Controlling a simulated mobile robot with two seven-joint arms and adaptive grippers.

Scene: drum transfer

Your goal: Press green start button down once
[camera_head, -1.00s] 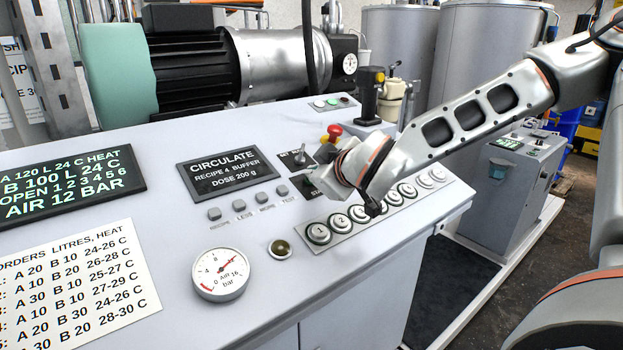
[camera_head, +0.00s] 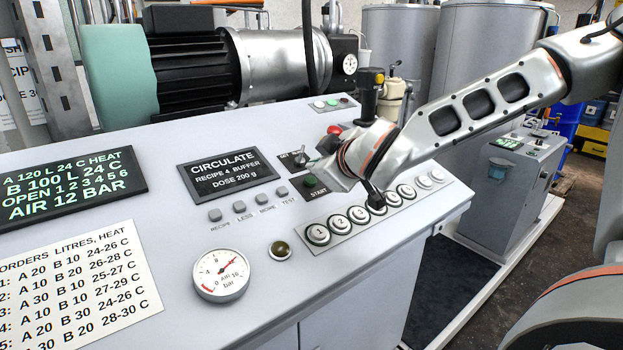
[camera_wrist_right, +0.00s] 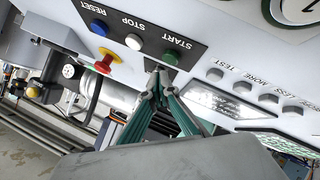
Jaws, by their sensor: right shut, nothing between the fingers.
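The green start button (camera_head: 309,181) sits on a dark label plate marked START on the sloping grey console. It also shows in the right wrist view (camera_wrist_right: 169,59), beside a white STOP button (camera_wrist_right: 133,41) and a blue RESET button (camera_wrist_right: 98,27). My right gripper (camera_head: 322,171) is shut and empty, just beside the green button in the head view. In the right wrist view its closed fingertips (camera_wrist_right: 156,72) appear just below the green button; I cannot tell whether they touch it. My left gripper is not in view.
A red emergency knob (camera_wrist_right: 103,60) stands close by. A selector switch (camera_head: 300,158) is behind the start button. Numbered round buttons (camera_head: 318,234) lie in front, under my right arm. Small grey keys (camera_head: 240,207) and a display (camera_head: 229,174) are to the left.

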